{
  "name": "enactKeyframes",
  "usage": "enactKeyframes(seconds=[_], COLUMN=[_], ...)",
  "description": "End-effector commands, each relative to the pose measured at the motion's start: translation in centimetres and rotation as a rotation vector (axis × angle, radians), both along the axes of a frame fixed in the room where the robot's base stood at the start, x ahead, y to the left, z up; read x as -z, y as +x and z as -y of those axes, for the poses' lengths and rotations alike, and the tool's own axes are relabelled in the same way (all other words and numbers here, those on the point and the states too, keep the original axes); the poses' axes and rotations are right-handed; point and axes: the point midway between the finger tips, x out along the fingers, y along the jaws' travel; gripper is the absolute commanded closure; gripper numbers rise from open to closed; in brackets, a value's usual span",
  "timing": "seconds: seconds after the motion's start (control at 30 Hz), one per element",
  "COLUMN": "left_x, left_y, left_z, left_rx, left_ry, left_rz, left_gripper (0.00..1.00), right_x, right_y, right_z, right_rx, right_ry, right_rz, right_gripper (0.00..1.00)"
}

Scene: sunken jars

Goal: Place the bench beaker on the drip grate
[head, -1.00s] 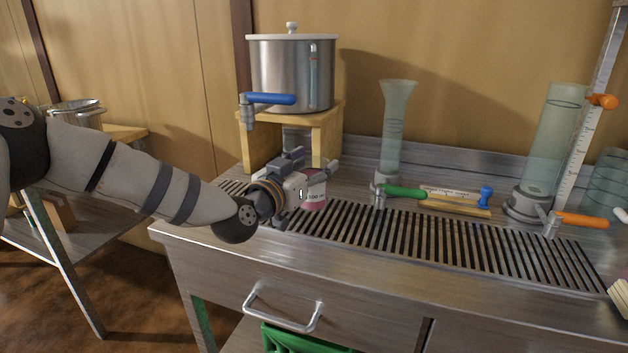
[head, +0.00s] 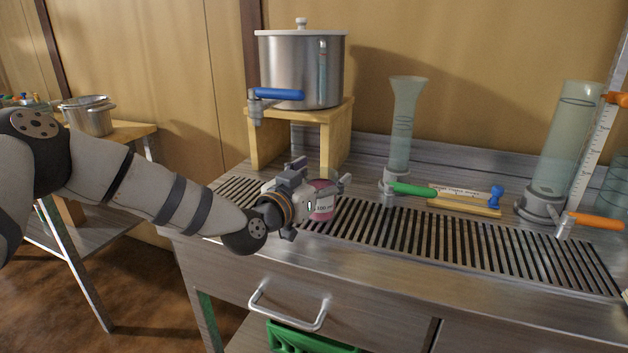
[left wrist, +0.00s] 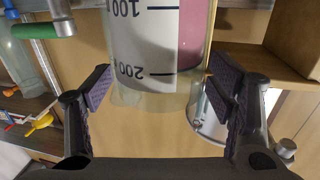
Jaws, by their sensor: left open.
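The bench beaker (head: 323,198) is a clear vessel with a white scale label and pink liquid. In the left wrist view the beaker (left wrist: 150,50) appears upside down between the dark finger pads, with a gap visible at the right pad. The left pad's contact is unclear. My right gripper is out of view.
A steel pot with a blue-handled tap (head: 300,70) stands on a wooden stool (head: 330,125) behind the beaker. A green-handled funnel column (head: 402,130) and an orange-handled cylinder (head: 560,140) stand behind the grate. The middle of the grate is clear.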

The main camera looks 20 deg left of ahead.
Motion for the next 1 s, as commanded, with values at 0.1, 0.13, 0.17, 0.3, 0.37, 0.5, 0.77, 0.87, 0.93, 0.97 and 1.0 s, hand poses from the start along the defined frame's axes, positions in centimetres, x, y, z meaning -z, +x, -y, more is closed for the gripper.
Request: enactKeyframes(seconds=[0.1, 0.13, 0.17, 0.3, 0.37, 0.5, 0.77, 0.87, 0.93, 0.97, 1.0], left_x=[-0.5, -0.6, -0.7, -0.7, -0.7, -0.5, -0.2, -0.1, -0.1, -0.1, -0.1], left_y=[-1.9, -2.6, -3.4, -7.1, -8.5, -10.8, -11.8, -11.7, -11.7, -11.7, -11.7], left_z=[-0.5, -0.6, -0.8, -1.6, -1.9, -2.4, -2.6, -2.6, -2.6, -2.6, -2.6], left_rx=[0.000, 0.001, 0.000, 0.000, -0.001, -0.001, 0.000, 0.000, 0.000, 0.000, 0.000], left_ry=[-0.002, -0.002, -0.003, -0.002, -0.003, -0.001, 0.000, 0.000, 0.000, 0.000, 0.000], left_rz=[0.004, 0.004, 0.005, 0.007, 0.005, 0.005, 0.002, 0.002, 0.002, 0.002, 0.002], left_gripper=[0.24, 0.24, 0.24, 0.24, 0.24, 0.24, 0.24, 0.24, 0.24, 0.24, 0.24], right_x=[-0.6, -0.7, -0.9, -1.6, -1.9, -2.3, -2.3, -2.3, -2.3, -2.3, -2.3], right_y=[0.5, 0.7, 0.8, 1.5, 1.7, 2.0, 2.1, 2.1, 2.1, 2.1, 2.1], right_z=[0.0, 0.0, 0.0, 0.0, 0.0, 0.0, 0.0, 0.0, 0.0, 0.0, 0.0], right_rx=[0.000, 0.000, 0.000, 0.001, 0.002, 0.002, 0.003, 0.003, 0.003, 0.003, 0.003], right_ry=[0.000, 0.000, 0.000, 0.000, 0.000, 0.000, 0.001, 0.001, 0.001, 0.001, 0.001], right_rz=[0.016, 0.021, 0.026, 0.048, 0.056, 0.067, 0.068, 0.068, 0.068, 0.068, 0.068], right_gripper=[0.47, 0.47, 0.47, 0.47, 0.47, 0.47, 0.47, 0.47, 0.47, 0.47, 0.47])
